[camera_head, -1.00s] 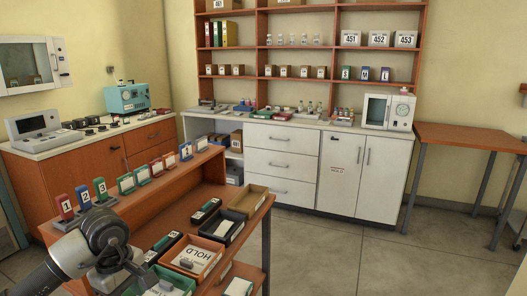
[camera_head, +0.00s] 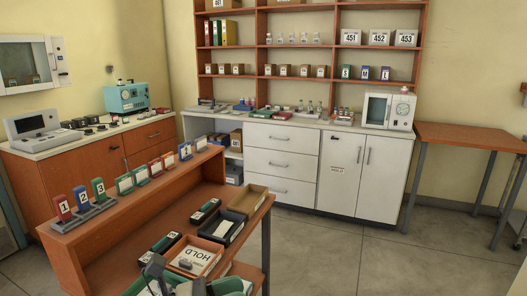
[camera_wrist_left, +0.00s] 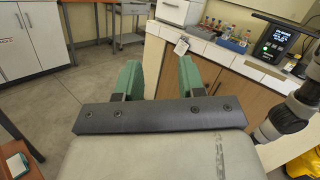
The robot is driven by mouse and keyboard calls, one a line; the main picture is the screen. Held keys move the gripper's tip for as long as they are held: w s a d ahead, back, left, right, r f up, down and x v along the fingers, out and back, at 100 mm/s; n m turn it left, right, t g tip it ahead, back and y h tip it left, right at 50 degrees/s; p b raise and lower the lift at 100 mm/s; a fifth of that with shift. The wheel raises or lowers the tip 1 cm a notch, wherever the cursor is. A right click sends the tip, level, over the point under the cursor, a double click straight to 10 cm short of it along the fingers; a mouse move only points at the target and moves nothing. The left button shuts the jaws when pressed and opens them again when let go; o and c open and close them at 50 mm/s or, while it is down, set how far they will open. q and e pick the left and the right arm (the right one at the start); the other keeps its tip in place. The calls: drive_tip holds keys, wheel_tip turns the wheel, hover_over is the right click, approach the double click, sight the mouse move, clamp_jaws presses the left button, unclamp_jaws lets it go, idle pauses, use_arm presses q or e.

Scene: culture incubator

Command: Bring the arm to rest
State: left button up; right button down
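In the left wrist view my left gripper (camera_wrist_left: 159,78) has its two green fingers apart with nothing between them. It is open and points out over the floor toward a cabinet and counter. In the head view a grey arm part of mine and some green show at the bottom edge, but the gripper cannot be made out clearly there. My right gripper is not in view.
A wooden bench (camera_head: 170,222) with numbered stands and trays, including an orange HOLD tray (camera_head: 215,247), lies below the head camera. White cabinets (camera_head: 281,138) and a side table (camera_head: 465,133) stand behind. The floor (camera_head: 345,250) at the right is clear.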

use_arm(q)
drive_tip(key=w+a+n+t+y, duration=0.1)
drive_tip(key=a+n+t+y, duration=0.35)
drive_tip(key=n+t, duration=0.55)
drive_tip(key=w+a+n+t+y, duration=0.1)
drive_tip(key=a+n+t+y, duration=0.4)
drive_tip(key=n, duration=1)
drive_tip(key=s+a+f+n+g+y, duration=0.3)
drive_tip(key=a+f+n+g+y, duration=0.2)
drive_tip(key=f+n+y, duration=0.6)
drive_tip(key=s+f+n+g+h, duration=0.1)
drive_tip(key=s+f+n+g, duration=0.45)
drive_tip(key=s, duration=0.45)
drive_tip(key=s+f+n+g+h, duration=0.1)
drive_tip(key=s+f+n+g, duration=0.3)
drive_tip(key=s+f+g, duration=0.4)
wheel_tip(320, 180, down, 21)
drive_tip(key=p, duration=0.3)
drive_tip(key=s+a+f+p, duration=0.1)
drive_tip(key=s+f, duration=0.6)
drive_tip(key=s, duration=0.1)
drive_tip(key=s+a+f+g, duration=0.1)
drive_tip(key=s+a+f, duration=0.1)
drive_tip(key=s+f, duration=0.6)
drive_tip(key=shift+s+a+f+y+p, duration=0.2)
drive_tip(key=shift+s+a+y+p, duration=0.15)
drive_tip(key=shift+s+p, duration=0.1)
